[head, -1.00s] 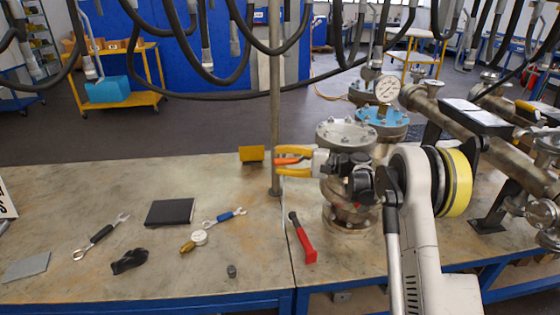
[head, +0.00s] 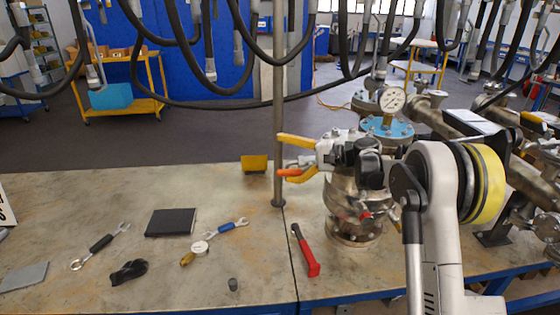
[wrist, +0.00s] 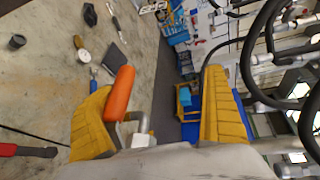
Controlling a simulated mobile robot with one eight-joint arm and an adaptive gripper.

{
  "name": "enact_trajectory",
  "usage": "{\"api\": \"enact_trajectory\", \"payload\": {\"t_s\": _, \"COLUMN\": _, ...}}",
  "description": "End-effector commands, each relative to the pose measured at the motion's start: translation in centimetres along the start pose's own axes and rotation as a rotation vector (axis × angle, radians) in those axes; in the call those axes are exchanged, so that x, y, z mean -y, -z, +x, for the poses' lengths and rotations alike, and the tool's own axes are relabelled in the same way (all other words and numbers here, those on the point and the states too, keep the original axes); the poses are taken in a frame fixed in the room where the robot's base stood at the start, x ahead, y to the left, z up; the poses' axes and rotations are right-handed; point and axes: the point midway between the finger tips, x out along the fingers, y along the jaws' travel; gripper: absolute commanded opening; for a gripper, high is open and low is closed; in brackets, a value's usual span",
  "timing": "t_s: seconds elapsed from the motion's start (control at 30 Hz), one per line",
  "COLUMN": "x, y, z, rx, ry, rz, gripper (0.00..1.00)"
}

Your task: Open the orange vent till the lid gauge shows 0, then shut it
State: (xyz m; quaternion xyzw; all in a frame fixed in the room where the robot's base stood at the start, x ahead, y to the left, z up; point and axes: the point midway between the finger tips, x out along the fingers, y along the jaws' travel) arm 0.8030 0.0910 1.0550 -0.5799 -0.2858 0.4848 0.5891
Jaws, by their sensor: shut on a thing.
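The orange vent handle (head: 289,172) shows left of the front steel vessel (head: 350,215), against the lower finger of my gripper (head: 285,158). In the wrist view the handle (wrist: 118,93) lies along the inner side of the left yellow finger of my gripper (wrist: 158,82), with a bent metal stem below it. My gripper is shut on the handle, though its fingers look well apart and the contact on the other side is not clear. The round white lid gauge (head: 391,100) stands above a blue flange (head: 388,130) behind; its needle is too small to read.
A vertical steel post (head: 279,120) stands close to my fingertips. A yellow block (head: 253,164) sits behind it. A red-handled tool (head: 306,252), a black notebook (head: 170,222) and wrenches lie on the bench (head: 110,185). Hoses hang above. Pipework fills the right side.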

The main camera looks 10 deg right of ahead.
Motion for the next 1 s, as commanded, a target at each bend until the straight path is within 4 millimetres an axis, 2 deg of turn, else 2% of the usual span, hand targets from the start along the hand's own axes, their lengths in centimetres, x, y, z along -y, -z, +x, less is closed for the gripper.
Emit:
{"api": "enact_trajectory", "payload": {"t_s": 0.03, "x": 1.0, "y": 0.0, "z": -0.5, "rx": -0.003, "ry": 0.014, "rz": 0.003, "gripper": 0.76}}
{"api": "enact_trajectory", "payload": {"t_s": 0.17, "x": 0.9, "y": -0.1, "z": -0.9, "rx": 0.0, "ry": 0.013, "rz": 0.004, "gripper": 0.76}}
{"api": "enact_trajectory", "payload": {"t_s": 0.67, "x": 0.2, "y": 0.1, "z": -4.7, "rx": -0.001, "ry": 0.012, "rz": 0.001, "gripper": 0.76}}
{"api": "enact_trajectory", "payload": {"t_s": 0.73, "x": 0.1, "y": 0.1, "z": -5.2, "rx": 0.0, "ry": 0.012, "rz": 0.001, "gripper": 0.67}}
{"api": "enact_trajectory", "payload": {"t_s": 0.8, "x": -0.1, "y": 0.1, "z": -5.7, "rx": 0.0, "ry": 0.012, "rz": 0.001, "gripper": 0.42}}
{"api": "enact_trajectory", "payload": {"t_s": 1.0, "x": -0.6, "y": 0.1, "z": -7.0, "rx": 0.003, "ry": 0.009, "rz": 0.001, "gripper": 0.42}}
